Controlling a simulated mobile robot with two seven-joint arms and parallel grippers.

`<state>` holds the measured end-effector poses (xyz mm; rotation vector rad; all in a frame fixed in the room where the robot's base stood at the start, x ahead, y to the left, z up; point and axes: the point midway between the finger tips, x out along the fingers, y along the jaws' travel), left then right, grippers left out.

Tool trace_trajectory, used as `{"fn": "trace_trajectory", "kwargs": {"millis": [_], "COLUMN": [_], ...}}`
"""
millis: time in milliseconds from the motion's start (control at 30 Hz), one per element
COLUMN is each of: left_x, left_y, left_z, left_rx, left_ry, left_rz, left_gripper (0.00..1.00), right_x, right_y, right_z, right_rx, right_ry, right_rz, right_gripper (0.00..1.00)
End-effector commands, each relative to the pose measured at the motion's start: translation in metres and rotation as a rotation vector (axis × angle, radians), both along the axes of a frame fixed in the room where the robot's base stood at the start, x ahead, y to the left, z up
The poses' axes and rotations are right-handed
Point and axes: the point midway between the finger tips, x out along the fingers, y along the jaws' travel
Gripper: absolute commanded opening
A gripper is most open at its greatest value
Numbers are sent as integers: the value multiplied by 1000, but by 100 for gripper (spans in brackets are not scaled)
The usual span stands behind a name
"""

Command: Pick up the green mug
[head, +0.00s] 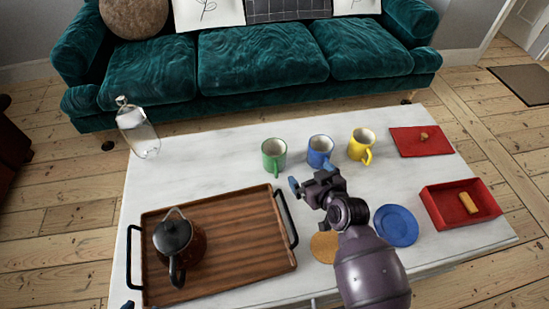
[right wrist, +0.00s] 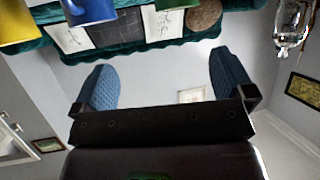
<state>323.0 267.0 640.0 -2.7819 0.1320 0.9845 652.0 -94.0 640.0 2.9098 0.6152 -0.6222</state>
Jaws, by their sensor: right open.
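The green mug (head: 273,156) stands upright on the white table, left of a blue mug (head: 319,150) and a yellow mug (head: 360,146). Its handle faces the table's front. My right gripper (head: 312,178) is open and empty, in front and to the right of the green mug, apart from it. In the right wrist view the picture is upside down; the green mug (right wrist: 172,4) shows cut off at the top edge, beyond the open fingers (right wrist: 162,80). A small blue tip at the lower left, probably my left gripper (head: 127,305), barely shows.
A wooden tray (head: 230,240) with a dark pot (head: 180,240) fills the table's front left. A glass bottle (head: 138,130) stands at the back left. A blue plate (head: 396,226), an orange-brown disc (head: 325,246) and a red box (head: 452,217) lie front right. A teal sofa stands behind.

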Motion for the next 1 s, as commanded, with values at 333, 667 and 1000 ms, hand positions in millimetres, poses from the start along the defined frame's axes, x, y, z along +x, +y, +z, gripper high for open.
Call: {"fn": "trace_trajectory", "kwargs": {"millis": [333,667,1000], "left_x": [3,0,12], "left_y": [-4,-5,-9], "left_z": [-14,-20,-14], "left_rx": [6,23,34], "left_ry": [16,18,-14], "left_rz": [-18,-39,-61], "left_gripper": [43,43,43], "right_x": [41,71,89], "right_y": [45,62,71], "right_z": [-14,-29,-35], "right_rx": [29,30,28], "right_ry": [-14,-16,-20], "right_rz": [79,82,81], "right_gripper": [100,100,100]}}
